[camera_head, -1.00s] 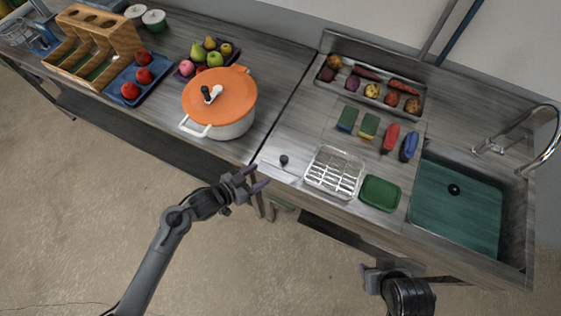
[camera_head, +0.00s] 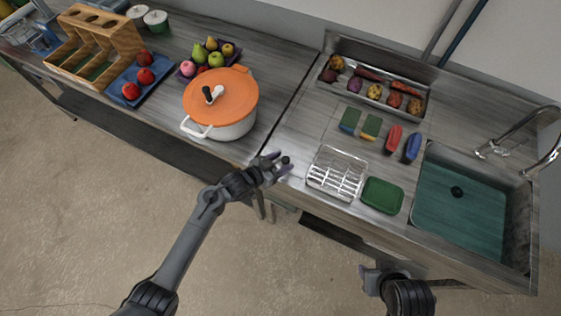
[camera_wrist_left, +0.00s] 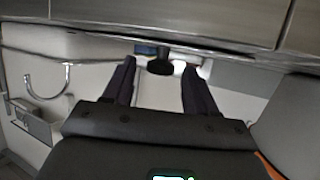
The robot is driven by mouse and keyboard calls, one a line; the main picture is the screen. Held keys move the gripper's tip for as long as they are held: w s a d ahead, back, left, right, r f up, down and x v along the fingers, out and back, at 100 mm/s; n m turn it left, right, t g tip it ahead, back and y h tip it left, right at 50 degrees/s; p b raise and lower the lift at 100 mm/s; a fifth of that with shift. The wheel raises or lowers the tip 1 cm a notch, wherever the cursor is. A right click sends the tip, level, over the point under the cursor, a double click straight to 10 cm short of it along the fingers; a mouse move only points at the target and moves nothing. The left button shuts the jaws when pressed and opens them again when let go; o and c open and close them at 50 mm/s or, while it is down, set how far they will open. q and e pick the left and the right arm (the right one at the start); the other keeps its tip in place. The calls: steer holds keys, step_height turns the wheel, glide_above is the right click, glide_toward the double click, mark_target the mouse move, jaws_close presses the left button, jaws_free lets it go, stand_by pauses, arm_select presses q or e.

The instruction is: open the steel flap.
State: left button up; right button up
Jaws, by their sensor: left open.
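A dark round knob (camera_head: 285,160) stands at the front edge of the steel counter, left of the wire rack; I take it to be the flap's knob. The steel flap's own outline is not clear. My left gripper (camera_head: 279,165) is open at the knob in the head view. In the left wrist view the black knob (camera_wrist_left: 160,66) shows between the tips of the open fingers, with gaps on both sides. No clear contact shows. My right gripper (camera_head: 373,279) is low at the right, away from the counter, its jaws unclear.
A wire rack (camera_head: 336,173) and green tray (camera_head: 382,195) lie right of the knob, beside the sink (camera_head: 460,205). An orange-lidded pot (camera_head: 220,103) stands to the left. Sponges, a vegetable tray (camera_head: 372,88) and fruit are farther back. The floor in front is clear.

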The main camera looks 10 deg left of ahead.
arm_select(q)
jaws_close()
stand_by(0.3)
